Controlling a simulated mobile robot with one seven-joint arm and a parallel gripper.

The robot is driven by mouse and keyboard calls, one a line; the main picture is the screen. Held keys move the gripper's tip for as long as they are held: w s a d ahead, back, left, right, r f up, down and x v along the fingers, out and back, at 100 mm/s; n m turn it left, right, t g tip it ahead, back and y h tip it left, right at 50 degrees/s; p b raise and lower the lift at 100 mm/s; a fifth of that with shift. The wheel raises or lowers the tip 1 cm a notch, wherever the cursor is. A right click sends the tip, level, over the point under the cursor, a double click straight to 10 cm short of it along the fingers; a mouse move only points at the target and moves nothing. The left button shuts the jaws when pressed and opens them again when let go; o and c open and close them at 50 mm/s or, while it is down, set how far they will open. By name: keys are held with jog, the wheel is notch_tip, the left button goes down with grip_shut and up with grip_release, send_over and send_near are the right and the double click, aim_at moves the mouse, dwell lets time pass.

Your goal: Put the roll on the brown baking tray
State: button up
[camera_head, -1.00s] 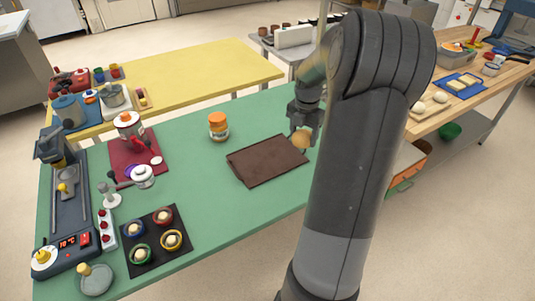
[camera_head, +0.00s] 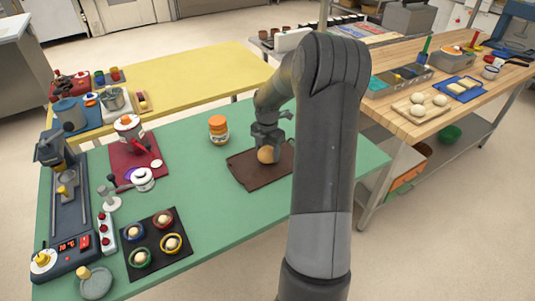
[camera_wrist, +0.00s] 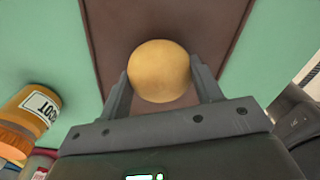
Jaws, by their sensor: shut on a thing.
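The roll (camera_head: 266,154) is round and golden brown. My gripper (camera_head: 267,145) is shut on it, with one finger on each side, as the wrist view (camera_wrist: 160,88) shows. The roll (camera_wrist: 159,70) fills the space between the fingers. The brown baking tray (camera_head: 252,178) is a flat dark rectangle on the green table. The roll is over the tray, near its middle and right part. I cannot tell whether the roll touches the tray. The tray (camera_wrist: 110,40) also shows behind the roll in the wrist view.
An orange-lidded jar (camera_head: 218,130) stands just behind the tray's left side. A dark red mat (camera_head: 133,160) with pots and a black tray (camera_head: 157,262) with small coloured bowls lie to the left. The green table (camera_head: 215,205) is clear in front of the brown tray.

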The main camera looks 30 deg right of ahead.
jog(key=shift+f, duration=0.65)
jog(key=shift+f, duration=0.15)
jog(key=o, duration=1)
jog(key=shift+c, duration=0.2)
